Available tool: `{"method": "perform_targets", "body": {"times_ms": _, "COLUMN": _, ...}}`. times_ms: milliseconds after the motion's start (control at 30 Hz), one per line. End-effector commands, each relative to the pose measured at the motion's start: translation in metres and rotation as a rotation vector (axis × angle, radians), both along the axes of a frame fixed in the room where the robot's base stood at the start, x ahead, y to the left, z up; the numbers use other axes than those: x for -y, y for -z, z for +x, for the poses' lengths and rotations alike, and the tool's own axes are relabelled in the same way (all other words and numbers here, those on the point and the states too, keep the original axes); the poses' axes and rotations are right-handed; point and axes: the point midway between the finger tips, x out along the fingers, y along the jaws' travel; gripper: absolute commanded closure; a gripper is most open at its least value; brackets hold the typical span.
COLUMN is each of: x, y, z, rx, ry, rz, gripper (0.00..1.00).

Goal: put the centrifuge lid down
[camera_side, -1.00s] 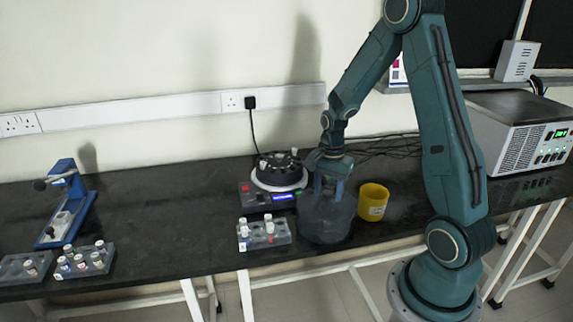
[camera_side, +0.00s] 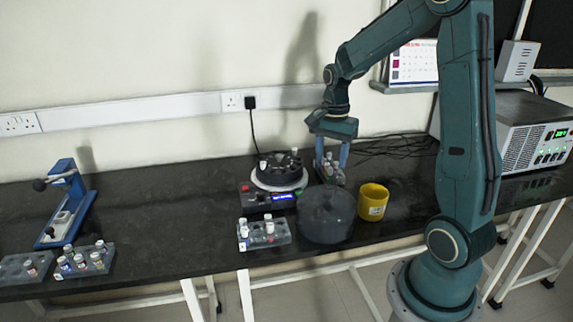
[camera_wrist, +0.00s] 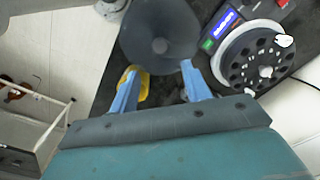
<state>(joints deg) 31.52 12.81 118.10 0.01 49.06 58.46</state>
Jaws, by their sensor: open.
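The centrifuge lid (camera_side: 326,216), a dark translucent round cover, rests on the black bench in front of my gripper.
A yellow cup (camera_side: 373,202) stands just right of the lid. A tube rack (camera_side: 264,234) sits left of the lid. A grey instrument (camera_side: 520,135) is at the right. The bench's left middle is clear.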

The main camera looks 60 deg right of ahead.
Motion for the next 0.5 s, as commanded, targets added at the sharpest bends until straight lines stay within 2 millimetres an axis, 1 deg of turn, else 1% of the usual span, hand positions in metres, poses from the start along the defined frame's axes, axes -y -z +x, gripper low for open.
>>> {"method": "perform_targets", "body": {"times_ms": 100, "x": 0.000, "y": -0.011, "z": 0.000, "rx": 0.002, "ry": 0.000, "rz": -0.001, "gripper": 0.52}}
{"method": "perform_targets", "body": {"times_ms": 200, "x": 0.000, "y": -0.015, "z": 0.000, "rx": 0.001, "ry": 0.000, "rz": -0.001, "gripper": 0.52}}
{"method": "perform_targets", "body": {"times_ms": 500, "x": 0.000, "y": -0.017, "z": 0.000, "rx": 0.000, "ry": 0.000, "rz": 0.000, "gripper": 0.52}}
